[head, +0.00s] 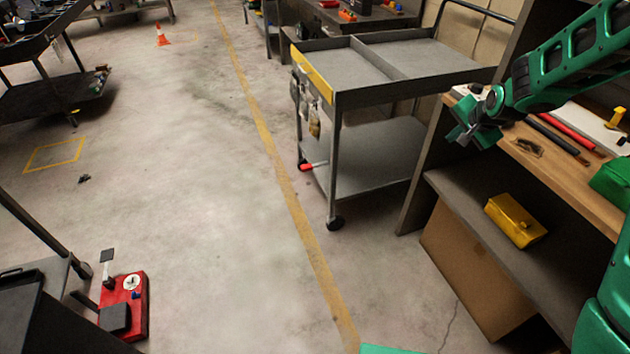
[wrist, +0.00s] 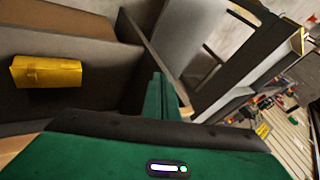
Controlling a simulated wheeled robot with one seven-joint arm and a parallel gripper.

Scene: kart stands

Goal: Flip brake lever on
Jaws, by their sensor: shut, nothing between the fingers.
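A grey two-tier cart (head: 405,100) on casters stands in the middle of the head view. A short lever with a red grip (head: 307,167) sticks out low at its left side, near the lower shelf; it looks like the brake lever, and I cannot tell its setting. My gripper (head: 462,136) is shut and empty, up at the edge of the wooden workbench, right of the cart and well away from the lever. In the wrist view its green fingers (wrist: 160,95) are together. The lever is not clear there.
The wooden workbench (head: 570,185) has tools on top and a yellow box (head: 515,220) on its shelf. A caster (head: 335,223) stands at the cart's near corner. The floor left of the cart is open. A red block-like device (head: 135,290) lies at lower left.

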